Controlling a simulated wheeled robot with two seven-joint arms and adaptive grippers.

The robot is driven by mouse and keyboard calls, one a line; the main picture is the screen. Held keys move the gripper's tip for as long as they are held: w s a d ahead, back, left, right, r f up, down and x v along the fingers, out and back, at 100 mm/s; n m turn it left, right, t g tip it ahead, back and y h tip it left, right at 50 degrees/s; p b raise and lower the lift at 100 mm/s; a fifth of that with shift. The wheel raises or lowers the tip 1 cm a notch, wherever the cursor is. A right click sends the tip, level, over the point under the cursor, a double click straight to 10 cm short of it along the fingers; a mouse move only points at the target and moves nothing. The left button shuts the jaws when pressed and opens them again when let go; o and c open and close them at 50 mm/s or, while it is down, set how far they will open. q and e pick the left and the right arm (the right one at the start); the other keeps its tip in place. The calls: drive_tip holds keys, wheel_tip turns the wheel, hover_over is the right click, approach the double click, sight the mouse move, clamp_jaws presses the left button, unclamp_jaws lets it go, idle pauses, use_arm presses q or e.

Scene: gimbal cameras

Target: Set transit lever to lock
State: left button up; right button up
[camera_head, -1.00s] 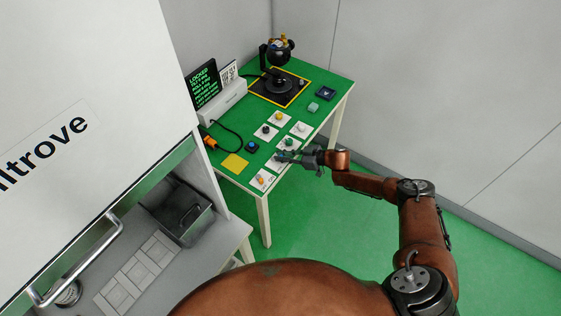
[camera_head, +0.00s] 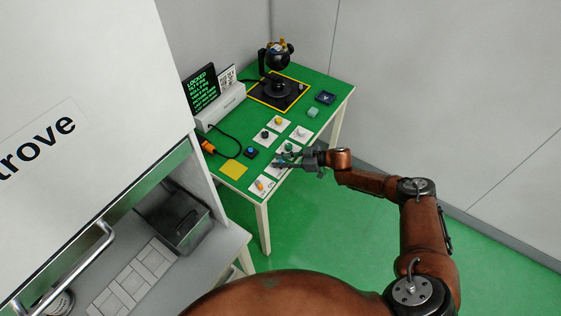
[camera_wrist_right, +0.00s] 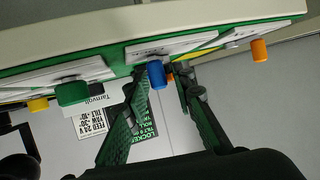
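The green table (camera_head: 225,185) carries white plates with small controls. An orange lever (camera_head: 260,185) is on the plate at the near corner, and a green knob (camera_head: 289,148) is farther back. I cannot read which control is the transit lever. My right gripper (camera_head: 279,163) is over the plates between these two. In the right wrist view its fingers (camera_wrist_right: 163,74) are apart, with a blue knob (camera_wrist_right: 157,75) between the tips; contact is unclear. The green knob (camera_wrist_right: 72,93) and an orange one (camera_wrist_right: 259,50) are to either side there. My left gripper is not in view.
A screen (camera_head: 202,88) with green text starting "LOCKED" stands at the table's back left. A black ball-shaped device (camera_head: 278,56) on a gimbal mount stands at the far end. A blue button (camera_head: 251,152) and yellow square (camera_head: 233,170) lie left of the plates. A white cabinet (camera_head: 90,80) fills the left.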

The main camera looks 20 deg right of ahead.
drive_tip(key=shift+o, duration=0.5)
drive_tip(key=shift+d, duration=0.15)
drive_tip(key=shift+s+d, duration=0.15)
drive_tip(key=shift+d, duration=0.05)
drive_tip(key=v, duration=1.1)
drive_tip(key=shift+s+d+r, duration=0.15)
drive_tip(key=shift+s+r, duration=0.05)
